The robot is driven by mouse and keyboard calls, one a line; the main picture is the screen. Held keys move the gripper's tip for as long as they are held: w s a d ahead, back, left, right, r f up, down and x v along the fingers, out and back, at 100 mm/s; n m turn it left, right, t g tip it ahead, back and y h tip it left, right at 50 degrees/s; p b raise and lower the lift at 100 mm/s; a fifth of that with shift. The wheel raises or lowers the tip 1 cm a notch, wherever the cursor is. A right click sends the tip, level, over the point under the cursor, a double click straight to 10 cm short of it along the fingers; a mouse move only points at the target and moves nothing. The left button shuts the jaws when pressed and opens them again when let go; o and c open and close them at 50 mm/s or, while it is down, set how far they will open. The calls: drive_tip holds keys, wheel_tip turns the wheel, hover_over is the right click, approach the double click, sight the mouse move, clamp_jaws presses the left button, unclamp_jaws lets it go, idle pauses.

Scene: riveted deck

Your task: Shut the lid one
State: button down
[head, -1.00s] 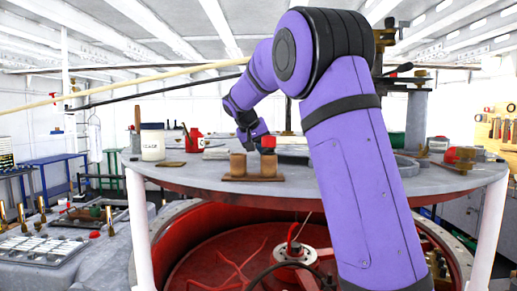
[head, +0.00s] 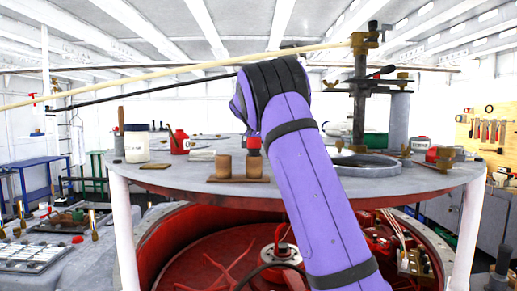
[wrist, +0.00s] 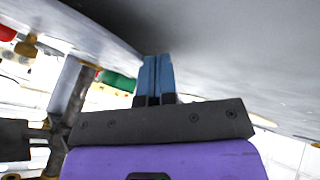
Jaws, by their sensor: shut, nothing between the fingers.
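My gripper (wrist: 158,80) shows in the wrist view with its two blue fingers shut together and nothing between them. The fingertips point at a broad smooth grey surface (wrist: 225,50) that fills the top of that view. I cannot tell whether this is the lid or the tabletop, or whether the fingers touch it. In the head view my purple arm hides the gripper. A grey ring (head: 392,165) lies on the round grey table (head: 330,187), right of my arm. No lid can be clearly made out in the head view.
Two brown cylinders on a wooden base (head: 238,180) stand at the table's front. A white jar (head: 136,145) and a red can (head: 180,143) stand at the left. A dark post with brass fittings (head: 360,95) rises behind the ring. A tan rod crosses above.

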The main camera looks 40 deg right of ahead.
drive_tip(key=s+d+m+g, duration=0.1)
drive_tip(key=d+m, duration=0.1)
drive_tip(key=d, duration=0.1)
drive_tip(key=s+d+m+g+y, duration=0.1)
drive_tip(key=s+d, duration=0.1)
drive_tip(key=d, duration=0.1)
drive_tip(key=s+d+m+g, duration=0.1)
drive_tip(key=s+d+m, duration=0.1)
drive_tip(key=shift+d+m+y, duration=0.3)
drive_tip(key=shift+d+y, duration=0.1)
drive_tip(key=s+d+m, duration=0.1)
drive_tip(key=s, duration=0.1)
drive_tip(key=s+d, duration=0.1)
drive_tip(key=s, duration=0.1)
drive_tip(key=s+d+m+g+y, duration=0.1)
drive_tip(key=s+d, duration=0.1)
drive_tip(key=shift+d+m, duration=0.1)
drive_tip(key=shift+m, duration=0.2)
drive_tip(key=shift+s+d, duration=0.2)
drive_tip(key=shift+s, duration=0.35)
drive_tip(key=shift+s+d, duration=0.2)
drive_tip(key=shift+s, duration=0.3)
drive_tip(key=shift+r, duration=0.1)
